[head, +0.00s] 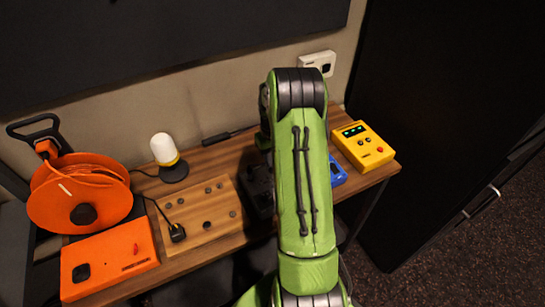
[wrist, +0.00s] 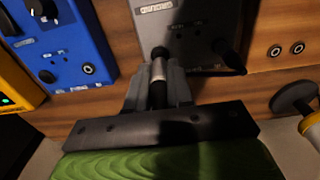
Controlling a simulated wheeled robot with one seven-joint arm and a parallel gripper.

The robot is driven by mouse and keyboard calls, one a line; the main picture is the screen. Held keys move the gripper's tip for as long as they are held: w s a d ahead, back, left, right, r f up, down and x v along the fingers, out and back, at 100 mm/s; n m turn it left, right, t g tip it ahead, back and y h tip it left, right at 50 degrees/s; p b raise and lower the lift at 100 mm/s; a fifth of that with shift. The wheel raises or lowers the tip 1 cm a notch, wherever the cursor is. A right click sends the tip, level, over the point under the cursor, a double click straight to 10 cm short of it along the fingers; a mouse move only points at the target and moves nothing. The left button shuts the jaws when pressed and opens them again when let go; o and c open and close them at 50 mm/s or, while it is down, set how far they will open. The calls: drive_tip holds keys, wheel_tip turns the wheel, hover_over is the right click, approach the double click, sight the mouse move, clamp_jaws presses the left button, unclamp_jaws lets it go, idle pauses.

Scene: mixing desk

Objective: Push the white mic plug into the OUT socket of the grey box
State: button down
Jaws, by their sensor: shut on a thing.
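In the wrist view my gripper (wrist: 158,80) is shut on a slim plug (wrist: 157,70) with a pale, silvery-white sleeve and dark ends. The plug points at the near side of the grey box (wrist: 195,25). Its far end overlaps the box in the picture, and I cannot tell whether it is in a socket. The box has a label (wrist: 157,8) on top, too blurred to read. The OUT socket cannot be made out. In the head view my green arm hides the gripper and plug, and a dark box (head: 257,190) shows partly beside the arm.
A blue box (wrist: 60,45) and yellow box (head: 362,146) stand on one side. A wooden panel (head: 205,190), lamp (head: 164,150), orange reel (head: 60,195) and orange box (head: 105,262) lie on the other.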

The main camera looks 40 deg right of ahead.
drive_tip(key=shift+f+b, duration=0.4)
drive_tip(key=shift+f, duration=0.3)
drive_tip(key=shift+f+b, duration=0.4)
drive_tip(key=shift+b, duration=0.05)
idle(1.5)
drive_tip(key=c, duration=0.9)
unclamp_jaws()
drive_tip(key=shift+c, duration=0.2)
wheel_tip(320, 180, up, 16)
drive_tip(key=p, duration=0.1)
drive_tip(key=shift+p, duration=0.4)
drive_tip(key=shift+f, duration=0.1)
